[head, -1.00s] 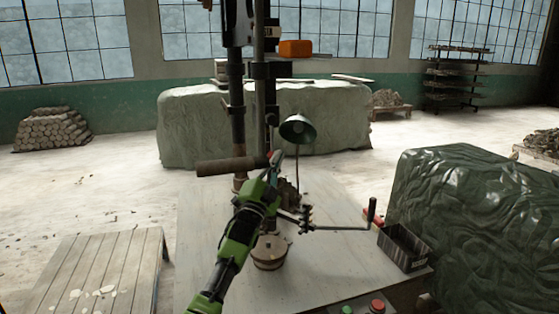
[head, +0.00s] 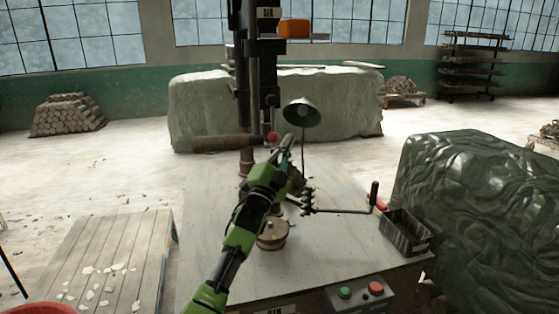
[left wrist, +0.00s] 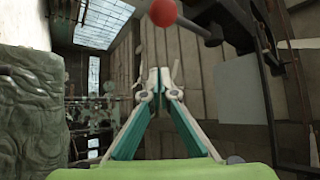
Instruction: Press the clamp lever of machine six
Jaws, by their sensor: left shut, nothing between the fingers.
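Machine six (head: 270,70) stands on a grey table and bears a "SIX" label. A red ball knob (head: 272,136) shows at the right end of a brown bar (head: 225,144). The red knob is also at the top of the left wrist view (left wrist: 162,12), on a dark rod. A second lever (head: 340,211) with an upright dark handle sticks out to the right; I cannot tell which one is the clamp lever. My left gripper (head: 288,142) is shut and empty, its tips pointing up close to the right of the knob in the picture. I cannot tell whether they touch. My right gripper is out of view.
A lamp (head: 301,113) stands behind the gripper. A round wooden piece (head: 272,235) sits under my arm. A black bin (head: 405,232) is at the table's right. A box with green and red buttons (head: 360,292) is at the front. A covered heap (head: 480,220) stands right.

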